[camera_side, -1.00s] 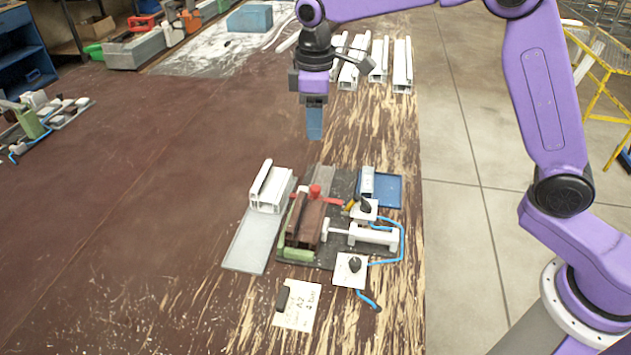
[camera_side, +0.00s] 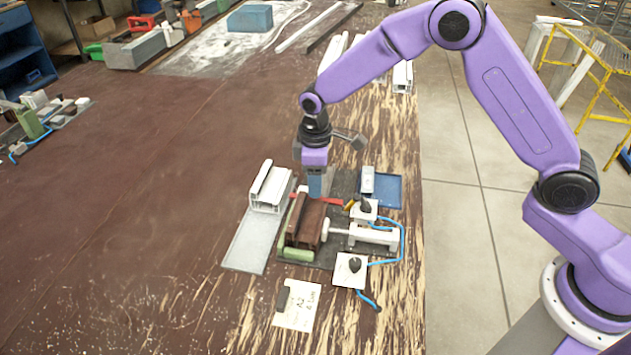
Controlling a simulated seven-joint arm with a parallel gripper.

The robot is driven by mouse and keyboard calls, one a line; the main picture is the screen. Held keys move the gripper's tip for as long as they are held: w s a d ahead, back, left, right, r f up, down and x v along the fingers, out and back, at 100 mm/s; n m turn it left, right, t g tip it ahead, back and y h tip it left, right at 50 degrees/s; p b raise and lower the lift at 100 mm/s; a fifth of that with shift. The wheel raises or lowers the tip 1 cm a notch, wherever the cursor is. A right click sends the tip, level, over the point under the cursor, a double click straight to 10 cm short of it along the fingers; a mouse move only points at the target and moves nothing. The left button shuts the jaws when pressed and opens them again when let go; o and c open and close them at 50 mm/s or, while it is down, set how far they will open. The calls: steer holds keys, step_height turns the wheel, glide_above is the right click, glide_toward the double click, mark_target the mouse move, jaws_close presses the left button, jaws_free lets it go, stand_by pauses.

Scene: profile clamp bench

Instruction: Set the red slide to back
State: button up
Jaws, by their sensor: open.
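The red slide (camera_side: 331,200) lies on the dark clamp plate (camera_side: 340,243), behind the brown profile piece (camera_side: 305,222). Only its flat red bar shows, to the right of my gripper; its red knob is hidden. My gripper (camera_side: 317,191) points straight down at the spot where the knob stands, with its fingers in front of or around it. The fingers look like one block from this side, so I cannot tell whether they touch the knob. The gripper is open.
A white profile (camera_side: 268,187) on a grey plate stands at the left. A white clamp cylinder (camera_side: 368,236), blue hoses (camera_side: 402,242), two white pads with black knobs (camera_side: 350,270) and a blue tray (camera_side: 387,190) crowd the right. The bench left of the fixture is clear.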

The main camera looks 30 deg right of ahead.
steer(key=shift+f, duration=0.75)
jaws_close()
steer(key=w+d, duration=0.9)
steer(key=shift+w+d, duration=0.2)
jaws_free()
steer(key=shift+r, duration=0.1)
